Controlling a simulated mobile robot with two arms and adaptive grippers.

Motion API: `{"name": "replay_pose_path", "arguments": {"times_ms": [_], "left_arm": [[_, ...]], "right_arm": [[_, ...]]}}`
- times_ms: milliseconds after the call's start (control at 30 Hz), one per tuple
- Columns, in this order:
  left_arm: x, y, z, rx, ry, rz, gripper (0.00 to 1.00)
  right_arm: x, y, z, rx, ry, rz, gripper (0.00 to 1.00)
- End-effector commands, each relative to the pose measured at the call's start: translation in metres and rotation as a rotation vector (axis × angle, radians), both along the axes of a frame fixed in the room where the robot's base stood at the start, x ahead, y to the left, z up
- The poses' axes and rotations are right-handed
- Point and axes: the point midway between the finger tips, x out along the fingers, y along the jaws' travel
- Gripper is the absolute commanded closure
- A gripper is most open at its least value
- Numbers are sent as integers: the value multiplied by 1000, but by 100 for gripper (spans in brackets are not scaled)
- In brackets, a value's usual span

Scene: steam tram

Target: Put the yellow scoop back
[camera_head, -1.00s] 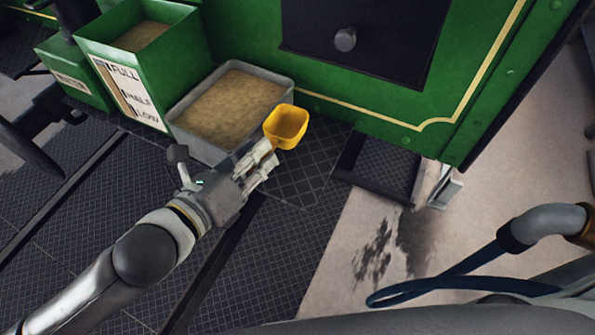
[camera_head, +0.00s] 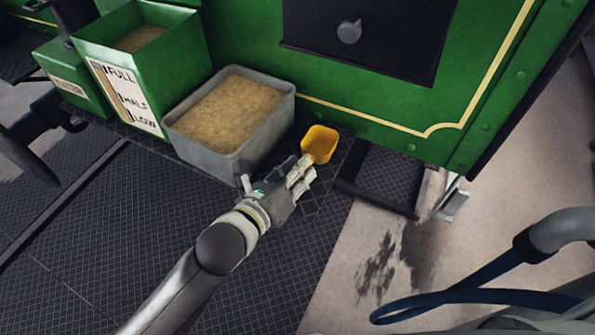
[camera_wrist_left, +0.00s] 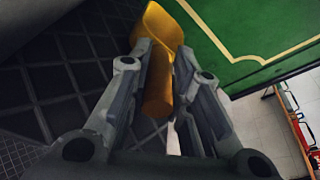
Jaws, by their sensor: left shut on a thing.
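The yellow scoop (camera_head: 320,141) is in my left gripper (camera_head: 301,178), which is shut on its handle. The scoop's bowl points away from the gripper, close to the green panel and right of the grey sand tray (camera_head: 214,152). In the left wrist view the scoop's handle (camera_wrist_left: 158,85) lies between the two fingers and its bowl is beyond them. From these frames I cannot tell whether the scoop touches the floor plate. My right gripper is not in view.
A green box with a level label (camera_head: 139,98) stands left of the tray. The green wall (camera_head: 390,100) with a dark knobbed door is behind. A dark step (camera_head: 384,181) is at the right, and a blue hose (camera_head: 455,295) crosses the lower right. The patterned floor in front is clear.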

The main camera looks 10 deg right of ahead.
Motion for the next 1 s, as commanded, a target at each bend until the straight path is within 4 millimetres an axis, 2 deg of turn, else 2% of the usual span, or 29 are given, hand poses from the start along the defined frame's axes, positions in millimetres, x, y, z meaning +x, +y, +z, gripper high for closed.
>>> {"name": "replay_pose_path", "arguments": {"times_ms": [367,400,567,1000], "left_arm": [[0,0,-3,-2,-3,0,100],[0,0,-4,-1,-2,0,78],[0,0,-4,-1,-2,0,59],[-5,5,-1,1,-1,0,59]], "right_arm": [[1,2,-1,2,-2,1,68],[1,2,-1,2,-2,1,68],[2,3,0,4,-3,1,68],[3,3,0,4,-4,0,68]]}}
